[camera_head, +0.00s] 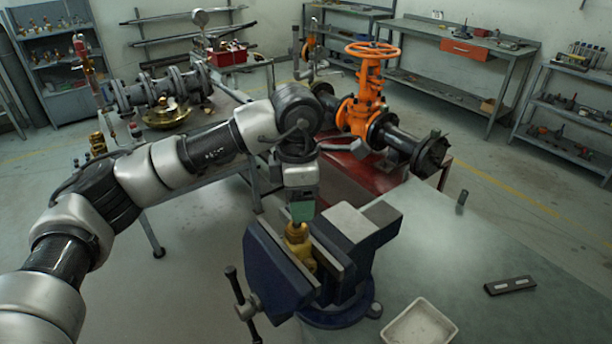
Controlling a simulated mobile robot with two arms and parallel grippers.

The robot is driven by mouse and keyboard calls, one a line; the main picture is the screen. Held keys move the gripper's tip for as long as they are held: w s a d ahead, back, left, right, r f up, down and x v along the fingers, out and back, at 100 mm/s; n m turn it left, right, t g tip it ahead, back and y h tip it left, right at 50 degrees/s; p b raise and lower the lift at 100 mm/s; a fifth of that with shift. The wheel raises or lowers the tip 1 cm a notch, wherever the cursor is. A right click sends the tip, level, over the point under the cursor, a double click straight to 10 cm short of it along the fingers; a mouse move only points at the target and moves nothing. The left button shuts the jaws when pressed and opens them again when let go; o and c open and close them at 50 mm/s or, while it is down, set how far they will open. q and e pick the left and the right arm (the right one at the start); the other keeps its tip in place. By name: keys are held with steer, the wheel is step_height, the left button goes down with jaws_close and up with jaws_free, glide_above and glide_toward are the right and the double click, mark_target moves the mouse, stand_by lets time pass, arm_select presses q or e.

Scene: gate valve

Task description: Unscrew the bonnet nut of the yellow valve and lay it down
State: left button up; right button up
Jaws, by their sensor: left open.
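The yellow valve (299,247) is brass-coloured and sits upright between the jaws of a dark blue bench vise (268,268). My left arm comes in from the left and bends down over the vise. My left gripper (299,218) points down right at the top of the valve and is open. The bonnet nut is at the valve's top, and the gripper partly hides it. I cannot tell whether the fingers touch the nut. My right gripper is not in view.
The grey bench (455,262) has free room right of the vise. A white tray (420,325) and a dark flat block (510,285) lie there; a small dark cylinder (461,200) stands near its far edge. An orange gate valve (366,95) on piping stands behind.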

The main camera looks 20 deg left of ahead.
mark_target(297, 226)
arm_select(q)
steer(key=shift+a+r, duration=0.2)
steer(key=shift+a, duration=0.15)
steer(key=shift+s+f+b, duration=0.3)
steer(key=shift+s, duration=0.35)
steer(key=shift+f, duration=0.35)
steer(key=f+b, duration=0.1)
steer(key=f, duration=0.1)
steer(key=f+b, duration=0.1)
steer(key=shift+w+f, duration=0.2)
steer(key=shift+f, duration=0.15)
steer(key=shift+f+b, duration=0.35)
steer(key=shift+b, duration=0.15)
steer(key=shift+d+f+b, duration=0.1)
steer(key=shift+f+b, duration=0.25)
steer(key=shift+f, duration=0.1)
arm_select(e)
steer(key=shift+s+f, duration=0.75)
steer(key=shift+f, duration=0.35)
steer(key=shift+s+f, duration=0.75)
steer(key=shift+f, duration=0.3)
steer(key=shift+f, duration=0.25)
arm_select(q)
steer(key=shift+c, duration=0.4)
